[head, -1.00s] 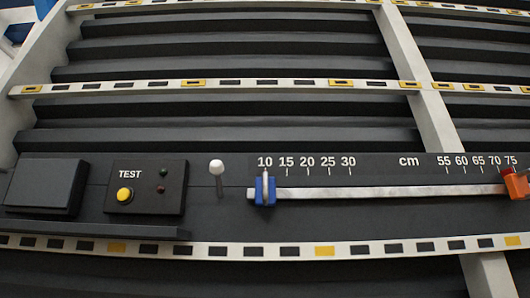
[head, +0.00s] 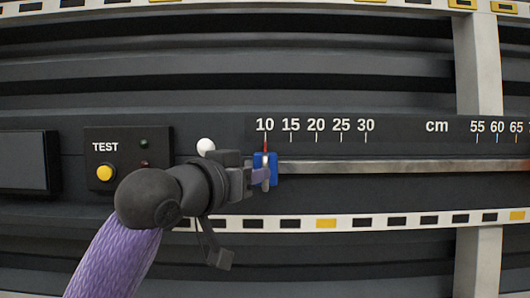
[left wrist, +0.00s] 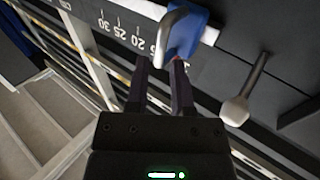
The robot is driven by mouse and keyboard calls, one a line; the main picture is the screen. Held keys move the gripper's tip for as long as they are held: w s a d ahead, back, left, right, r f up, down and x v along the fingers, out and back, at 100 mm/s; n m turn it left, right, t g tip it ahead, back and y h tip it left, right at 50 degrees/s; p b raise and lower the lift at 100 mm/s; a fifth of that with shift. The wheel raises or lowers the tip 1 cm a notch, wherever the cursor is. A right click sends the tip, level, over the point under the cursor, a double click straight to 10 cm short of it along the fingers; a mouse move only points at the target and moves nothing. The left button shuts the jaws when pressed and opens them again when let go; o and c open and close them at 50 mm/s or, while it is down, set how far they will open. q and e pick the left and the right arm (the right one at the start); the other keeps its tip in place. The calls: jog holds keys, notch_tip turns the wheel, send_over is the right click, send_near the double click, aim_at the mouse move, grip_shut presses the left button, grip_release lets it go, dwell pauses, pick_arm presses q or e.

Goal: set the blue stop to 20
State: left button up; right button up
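The blue stop (head: 272,168) sits on the metal rail with its red pointer at the 10 mark of the scale. Its grey metal handle (left wrist: 167,42) and blue body (left wrist: 187,34) show in the left wrist view. My left gripper (head: 262,175) reaches in from the left at the stop and partly covers it. In the left wrist view my left gripper (left wrist: 160,65) has its two fingers apart, with the handle's near end by the gap between the tips. I cannot tell whether a finger touches it. My right gripper is not in view.
A white-tipped lever (head: 205,146) stands just left of the stop, close to my left gripper. The TEST panel with a yellow button (head: 105,173) is further left. The rail (head: 390,166) is clear to the right of the stop.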

aim_at(265, 164)
pick_arm(q)
jog(key=p+x, duration=0.1)
jog(key=x, duration=0.3)
jog(key=shift+p, duration=0.3)
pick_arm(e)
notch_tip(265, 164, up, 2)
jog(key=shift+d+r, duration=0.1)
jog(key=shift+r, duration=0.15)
pick_arm(q)
grip_shut()
dwell(0.7)
